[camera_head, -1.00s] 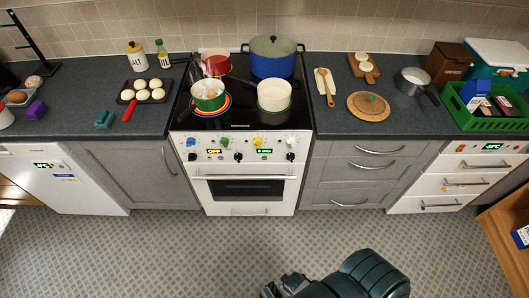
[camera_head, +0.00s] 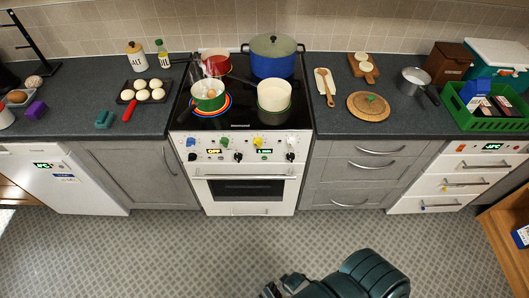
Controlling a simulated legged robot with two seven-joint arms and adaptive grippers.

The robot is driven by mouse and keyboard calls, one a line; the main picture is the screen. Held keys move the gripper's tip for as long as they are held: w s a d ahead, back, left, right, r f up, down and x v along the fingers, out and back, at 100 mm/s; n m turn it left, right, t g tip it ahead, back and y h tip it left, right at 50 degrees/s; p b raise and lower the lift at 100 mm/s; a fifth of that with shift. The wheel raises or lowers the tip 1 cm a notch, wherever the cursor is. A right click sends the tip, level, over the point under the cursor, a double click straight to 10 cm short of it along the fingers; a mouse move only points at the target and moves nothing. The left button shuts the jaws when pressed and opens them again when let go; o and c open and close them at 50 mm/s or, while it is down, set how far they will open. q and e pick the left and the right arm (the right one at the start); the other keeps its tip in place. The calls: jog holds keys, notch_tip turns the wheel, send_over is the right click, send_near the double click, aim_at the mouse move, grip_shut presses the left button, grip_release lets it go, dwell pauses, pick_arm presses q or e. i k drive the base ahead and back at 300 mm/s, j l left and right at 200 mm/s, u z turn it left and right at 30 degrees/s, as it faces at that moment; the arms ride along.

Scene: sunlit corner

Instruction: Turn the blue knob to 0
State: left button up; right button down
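The blue knob (camera_head: 191,142) is at the far left of the white stove's (camera_head: 240,140) front panel. Its pointer setting is too small to read. Other knobs sit to its right on the panel: a yellow knob (camera_head: 258,142), a white knob (camera_head: 291,141) and several black ones. My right gripper (camera_head: 268,289) is low at the bottom edge, over the floor and well away from the panel; it is partly cut off and I cannot tell whether it is open. My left gripper is not in view.
On the cooktop stand a large blue pot (camera_head: 272,56), a red pan (camera_head: 215,64), a green-and-white pot (camera_head: 208,95) and a cream pot (camera_head: 274,95). The oven door (camera_head: 247,188) is shut. The patterned floor (camera_head: 170,250) before the stove is clear.

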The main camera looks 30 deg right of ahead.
aim_at(190, 141)
jog(key=i+z, duration=0.15)
jog(key=z, duration=0.2)
jog(key=i+j+z, duration=0.1)
jog(key=z, duration=0.25)
jog(key=i+j+z, duration=0.1)
jog(key=z, duration=0.25)
jog(key=j, duration=0.1)
